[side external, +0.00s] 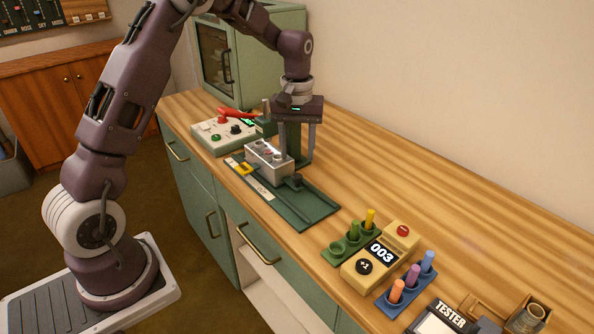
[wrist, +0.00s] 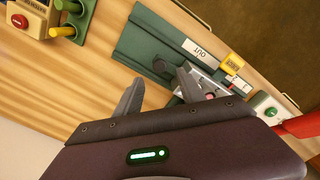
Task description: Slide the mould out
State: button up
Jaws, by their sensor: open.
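The mould (side external: 268,160) is a silver metal block with round openings on top. It sits on the green slide plate (side external: 311,204), near the plate's back end. It also shows partly in the wrist view (wrist: 205,80), behind one finger. My gripper (side external: 296,156) is open and points down beside the mould. In the wrist view my gripper's fingers (wrist: 158,88) are spread, with one finger over the mould's near edge. I cannot tell whether that finger touches it. A dark knob (wrist: 160,66) on the plate shows between the fingers, and nothing is held.
A control box (side external: 222,134) with a red lever stands behind the mould. A counter (side external: 380,252) and coloured-stick racks stand at front right. The wooden top right of the plate is clear.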

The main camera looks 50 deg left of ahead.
aim_at(298, 176)
notch_tip(298, 176, down, 7)
jog(key=shift+r, duration=0.15)
jog(key=shift+c, duration=0.3)
grip_shut()
jog(key=shift+d+r, duration=0.1)
dwell(1.1)
